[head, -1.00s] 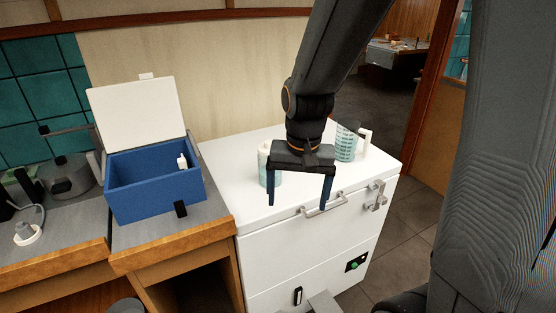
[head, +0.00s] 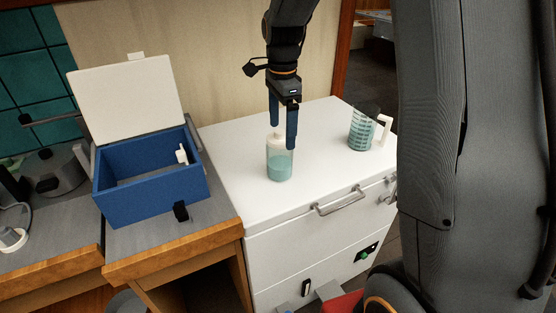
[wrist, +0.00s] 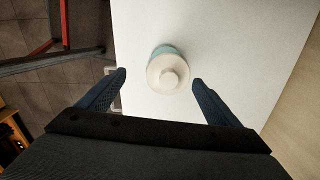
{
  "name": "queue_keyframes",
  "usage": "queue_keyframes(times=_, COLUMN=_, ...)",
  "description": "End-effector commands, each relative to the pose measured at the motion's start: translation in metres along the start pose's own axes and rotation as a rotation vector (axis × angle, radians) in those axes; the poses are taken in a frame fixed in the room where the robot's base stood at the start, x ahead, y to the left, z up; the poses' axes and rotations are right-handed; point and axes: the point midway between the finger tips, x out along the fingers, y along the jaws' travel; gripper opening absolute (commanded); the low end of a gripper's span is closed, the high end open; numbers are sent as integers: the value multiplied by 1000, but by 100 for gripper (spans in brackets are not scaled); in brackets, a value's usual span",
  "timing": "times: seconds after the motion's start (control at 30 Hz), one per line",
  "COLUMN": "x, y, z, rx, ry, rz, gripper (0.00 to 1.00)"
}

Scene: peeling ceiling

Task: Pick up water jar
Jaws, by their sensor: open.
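A clear jar with a white cap and teal liquid (head: 280,168) stands upright on the white chest top (head: 240,195). My gripper (head: 283,134) points down at the jar's top, its blue fingers open, one partly in front of the cap. In the wrist view the jar's round cap (wrist: 172,74) appears from above, slightly beyond and between my open fingertips (wrist: 159,77). I cannot tell whether a finger touches it. A clear jug with a white handle (head: 362,131) and teal liquid stands farther right on the same top.
A blue box (head: 150,190) with its white lid raised stands on the counter at left, a small white bottle (head: 182,154) inside. A metal handle (head: 340,201) sticks out at the chest's front. The chest top between jar and jug is clear.

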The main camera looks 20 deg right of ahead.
Motion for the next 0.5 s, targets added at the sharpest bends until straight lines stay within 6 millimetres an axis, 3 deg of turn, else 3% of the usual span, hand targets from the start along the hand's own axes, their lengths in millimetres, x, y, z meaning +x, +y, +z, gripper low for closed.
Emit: queue_keyframes(times=0.5, x=37, y=-6, z=0, rx=11, ry=0, rz=2, gripper=86)
